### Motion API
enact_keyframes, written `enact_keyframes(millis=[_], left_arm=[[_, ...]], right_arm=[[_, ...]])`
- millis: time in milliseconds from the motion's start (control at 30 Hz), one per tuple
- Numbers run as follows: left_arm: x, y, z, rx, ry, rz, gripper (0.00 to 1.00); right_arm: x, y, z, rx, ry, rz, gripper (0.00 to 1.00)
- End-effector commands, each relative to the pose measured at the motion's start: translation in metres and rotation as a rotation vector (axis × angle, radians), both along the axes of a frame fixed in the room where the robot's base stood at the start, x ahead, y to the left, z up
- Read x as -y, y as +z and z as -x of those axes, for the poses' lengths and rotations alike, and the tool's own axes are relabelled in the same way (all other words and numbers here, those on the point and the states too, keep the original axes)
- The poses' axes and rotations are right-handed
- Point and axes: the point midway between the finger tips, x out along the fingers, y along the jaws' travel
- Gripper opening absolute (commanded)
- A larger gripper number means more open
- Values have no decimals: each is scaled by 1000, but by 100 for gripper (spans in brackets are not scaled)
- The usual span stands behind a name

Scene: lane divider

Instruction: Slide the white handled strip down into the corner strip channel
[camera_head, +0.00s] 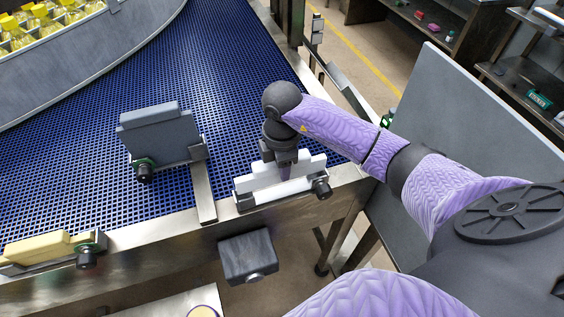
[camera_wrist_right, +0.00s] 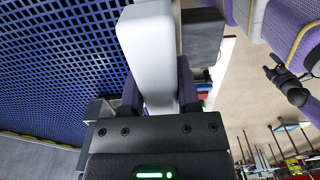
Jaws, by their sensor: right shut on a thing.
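The white handled strip (camera_head: 312,163) is upright at the conveyor's near right corner in the head view. It also fills the upper middle of the right wrist view (camera_wrist_right: 155,50). My right gripper (camera_head: 285,170) points down from above and is shut on the strip near its middle. The corner strip channel (camera_head: 270,200) is a low metal holder with a black knob at its right end, directly under the strip. The strip stands at or in the channel; how deep it sits I cannot tell. My left gripper is not in view.
A grey strip (camera_head: 160,135) stands in a holder to the left, and a yellow strip (camera_head: 38,248) lies in one at the lower left. A metal divider bar (camera_head: 203,195) lies between. The blue mesh belt (camera_head: 215,70) is clear behind. A grey panel (camera_head: 470,120) stands at right.

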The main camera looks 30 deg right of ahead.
Motion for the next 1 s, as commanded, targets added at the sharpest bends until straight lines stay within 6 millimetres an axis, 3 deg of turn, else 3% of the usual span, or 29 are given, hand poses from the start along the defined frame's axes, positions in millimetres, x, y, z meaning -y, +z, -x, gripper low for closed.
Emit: enact_keyframes(millis=[400,1000], left_arm=[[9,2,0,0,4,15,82],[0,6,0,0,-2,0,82]], right_arm=[[0,0,0,0,0,1,0],[0,0,0,0,0,0,0]])
